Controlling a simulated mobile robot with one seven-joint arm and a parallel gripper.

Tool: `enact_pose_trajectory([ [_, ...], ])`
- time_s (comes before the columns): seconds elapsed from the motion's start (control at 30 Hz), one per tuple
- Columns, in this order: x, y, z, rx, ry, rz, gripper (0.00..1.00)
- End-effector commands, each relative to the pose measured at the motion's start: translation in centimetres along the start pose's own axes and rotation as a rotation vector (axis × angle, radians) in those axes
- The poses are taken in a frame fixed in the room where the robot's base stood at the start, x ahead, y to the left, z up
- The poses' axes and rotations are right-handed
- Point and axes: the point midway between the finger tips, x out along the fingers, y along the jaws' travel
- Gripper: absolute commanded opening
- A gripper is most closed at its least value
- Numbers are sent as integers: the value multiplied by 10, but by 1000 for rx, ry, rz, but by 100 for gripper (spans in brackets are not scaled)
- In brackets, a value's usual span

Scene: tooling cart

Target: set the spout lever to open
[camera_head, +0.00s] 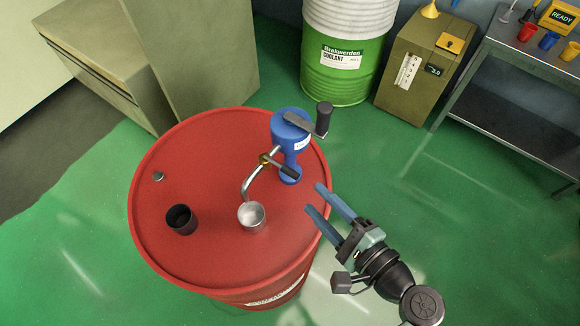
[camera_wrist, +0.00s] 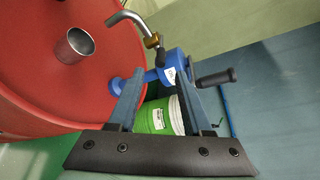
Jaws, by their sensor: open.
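A blue hand pump (camera_head: 291,130) stands on the red drum, with a bent metal spout (camera_head: 249,184) reaching over a metal cup (camera_head: 252,215). A brass valve (camera_head: 265,159) sits on the spout. Its dark spout lever (camera_head: 286,170) sticks out crosswise from the spout, toward the lower right. The valve (camera_wrist: 151,41) and the lever (camera_wrist: 160,56) also show in the wrist view, beyond the fingertips. My gripper (camera_head: 315,197) is open and empty at the drum's right edge, right of and below the lever, apart from it. It also shows in the wrist view (camera_wrist: 160,78).
The red drum (camera_head: 190,250) also bears a black cup (camera_head: 181,220) and a small grey cap (camera_head: 158,177). The pump's crank handle (camera_head: 323,118) juts out to the upper right. A green coolant drum (camera_head: 340,85) and a metal cart (camera_head: 520,62) stand farther back.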

Motion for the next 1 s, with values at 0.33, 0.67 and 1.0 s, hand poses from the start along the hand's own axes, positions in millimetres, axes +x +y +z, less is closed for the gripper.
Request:
enact_pose_trajectory([
  [0.33, 72, -3, 2, -3, -3, 1, 50],
  [0.67, 99, -1, 0, -6, 0, 1, 50],
  [1.0, 99, 0, 0, -6, 1, 1, 32],
])
